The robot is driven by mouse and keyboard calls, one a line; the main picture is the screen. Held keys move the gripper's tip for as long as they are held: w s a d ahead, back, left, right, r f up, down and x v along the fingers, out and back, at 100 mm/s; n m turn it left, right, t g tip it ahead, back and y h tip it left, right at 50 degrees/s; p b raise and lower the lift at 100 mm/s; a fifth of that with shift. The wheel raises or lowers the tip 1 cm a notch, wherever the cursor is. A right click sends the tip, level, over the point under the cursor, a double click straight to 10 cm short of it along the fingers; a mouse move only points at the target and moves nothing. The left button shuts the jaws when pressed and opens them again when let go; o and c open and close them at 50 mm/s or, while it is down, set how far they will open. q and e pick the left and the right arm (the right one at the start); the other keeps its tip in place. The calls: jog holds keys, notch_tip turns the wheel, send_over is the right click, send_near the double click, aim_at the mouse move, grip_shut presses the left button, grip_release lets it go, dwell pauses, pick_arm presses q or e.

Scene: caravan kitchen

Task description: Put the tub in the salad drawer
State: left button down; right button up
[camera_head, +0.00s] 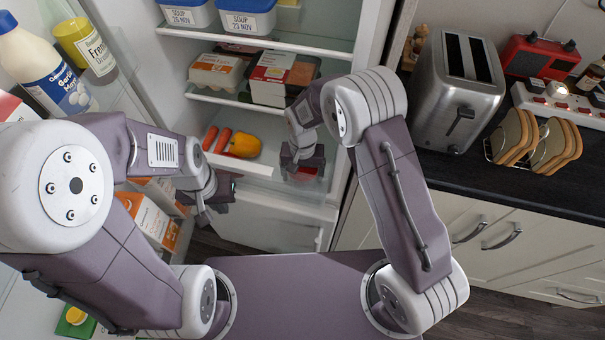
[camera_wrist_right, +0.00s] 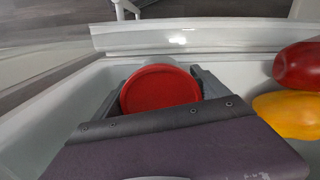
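The tub shows as a round red lid (camera_wrist_right: 160,90) in the right wrist view; its body is hidden below. My right gripper (camera_wrist_right: 162,74) has a finger against each side of it. In the head view, a little of the red lid (camera_head: 309,172) shows beside the right gripper (camera_head: 302,163), at the right end of the salad drawer (camera_head: 262,180). The tub is within the drawer walls; whether it touches the floor is hidden. My left gripper (camera_head: 207,203) is near the drawer's front left, beside the door shelves; its finger gap is unclear.
A red vegetable (camera_wrist_right: 299,65) lies beside the pepper in the wrist view. A fridge shelf with an egg box (camera_head: 217,73) is above. Door-shelf cartons (camera_head: 151,221) stand near my left arm.

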jog(key=shift+o, duration=0.8)
jog(key=shift+r, duration=0.35)
notch_tip(320, 180, up, 12)
jog(key=shift+f+p, duration=0.15)
jog(key=shift+p, duration=0.9)
